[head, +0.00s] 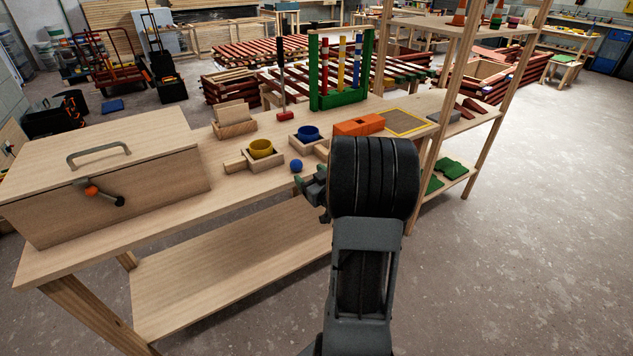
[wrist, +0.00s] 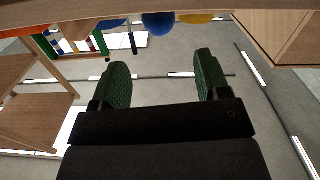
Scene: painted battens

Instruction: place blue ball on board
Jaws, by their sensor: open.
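A flat brown board (head: 405,123) with a yellow border lies at the bench's right end, beyond my wrist. My gripper (head: 314,188) is at the bench's front edge, just right of the ball and apart from it. In the wrist view my gripper (wrist: 163,82) has its two green-padded fingers wide apart with nothing between them. My wrist hides part of the gripper in the head view.
An orange block (head: 359,125) lies left of the board. A green frame (head: 341,70) stands behind. A wooden box (head: 105,180) fills the left end. Shelf posts rise at right.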

